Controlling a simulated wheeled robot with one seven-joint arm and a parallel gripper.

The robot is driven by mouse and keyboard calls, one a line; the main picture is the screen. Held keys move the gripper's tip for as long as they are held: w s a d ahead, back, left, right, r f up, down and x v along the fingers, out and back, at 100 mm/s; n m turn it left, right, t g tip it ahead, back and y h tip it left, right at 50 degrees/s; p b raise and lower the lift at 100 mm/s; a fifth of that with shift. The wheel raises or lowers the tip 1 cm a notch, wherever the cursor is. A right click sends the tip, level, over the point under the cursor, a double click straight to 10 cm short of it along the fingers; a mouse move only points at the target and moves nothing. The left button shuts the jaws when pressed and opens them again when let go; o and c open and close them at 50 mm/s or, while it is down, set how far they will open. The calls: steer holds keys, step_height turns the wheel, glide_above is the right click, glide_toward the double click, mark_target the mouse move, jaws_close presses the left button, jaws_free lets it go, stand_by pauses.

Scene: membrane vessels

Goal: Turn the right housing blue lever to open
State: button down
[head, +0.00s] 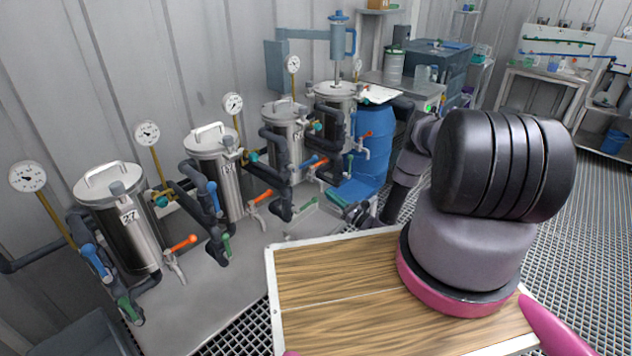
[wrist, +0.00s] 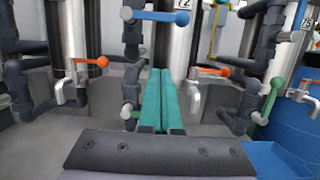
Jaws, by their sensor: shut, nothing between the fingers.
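Several steel housings with coloured levers stand in a row along the wall. The rightmost housing (head: 336,104) stands at the back, beside the blue drum. In the wrist view, a tilted blue lever (wrist: 298,15) is at the upper right, on dark piping. Another blue lever (wrist: 160,17) lies horizontal at upper centre, on the piping of the middle housing. My gripper (wrist: 160,72) has teal fingers together and empty, pointing towards the gap below that lever, apart from both levers. In the head view my gripper (head: 332,200) is small, in front of the rear housings.
Orange levers (wrist: 215,71) and a green lever (wrist: 272,97) are close around my fingers. Dark pipes stand on both sides. The blue drum (head: 375,150) is right of the housings. Pressure gauges (head: 27,177) rise on thin stems. Grated floor is open at right.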

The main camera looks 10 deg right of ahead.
mark_target(306, 164)
steer(key=w+a+r, duration=0.5)
steer(key=w+r, duration=0.1)
steer(key=w, duration=0.1)
steer(key=shift+w+a+r, duration=0.25)
steer(key=shift+w, duration=0.05)
stand_by(0.4)
steer(key=shift+d+r+n, duration=0.1)
steer(key=shift+r+n, duration=0.1)
steer(key=shift+n, duration=0.3)
